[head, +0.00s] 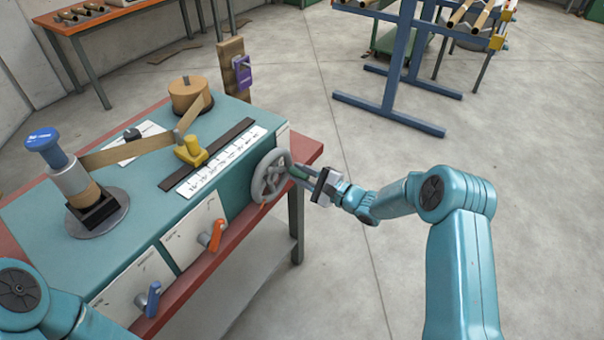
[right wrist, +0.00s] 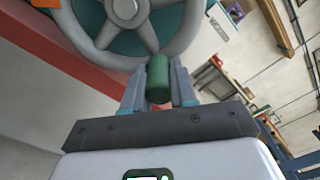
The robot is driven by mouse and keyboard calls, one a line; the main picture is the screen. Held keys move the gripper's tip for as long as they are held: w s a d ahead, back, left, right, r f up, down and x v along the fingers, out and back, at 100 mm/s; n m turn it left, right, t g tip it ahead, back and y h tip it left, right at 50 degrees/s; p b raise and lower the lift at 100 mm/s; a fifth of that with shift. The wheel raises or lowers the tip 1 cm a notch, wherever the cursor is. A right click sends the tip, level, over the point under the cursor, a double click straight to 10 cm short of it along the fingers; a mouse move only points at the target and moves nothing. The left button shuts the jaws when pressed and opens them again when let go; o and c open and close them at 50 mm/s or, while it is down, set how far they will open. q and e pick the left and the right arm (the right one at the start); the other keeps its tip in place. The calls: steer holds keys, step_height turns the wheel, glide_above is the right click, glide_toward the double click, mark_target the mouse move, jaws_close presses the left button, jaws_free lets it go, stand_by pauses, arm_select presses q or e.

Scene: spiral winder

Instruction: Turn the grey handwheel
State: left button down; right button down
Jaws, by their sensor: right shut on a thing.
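The grey handwheel (head: 272,178) is on the right end of the teal winder, its rim and spokes facing right. The right wrist view shows its hub and spokes (right wrist: 125,10) at the top. A green handle (right wrist: 158,80) stands out from its rim. My right gripper (head: 301,173) reaches the wheel from the right and is shut on the green handle, one finger on each side. In the right wrist view the gripper (right wrist: 158,88) lies just below the rim. My left gripper is out of view; only part of my left arm shows at the lower left.
The winder's front has an orange lever (head: 212,236) and a blue lever (head: 152,299). A yellow guide (head: 191,150) sits beside a white scale (head: 222,162) on top. A blue rack (head: 397,75) stands farther back. The floor right of the winder is clear.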

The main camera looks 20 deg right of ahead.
steer(key=c, duration=0.9)
jaws_free()
steer(key=b+v, duration=0.1)
steer(key=v, duration=1.5)
steer(key=shift+b, duration=0.3)
steer(key=shift+s+d, duration=0.1)
steer(key=shift+s, duration=0.05)
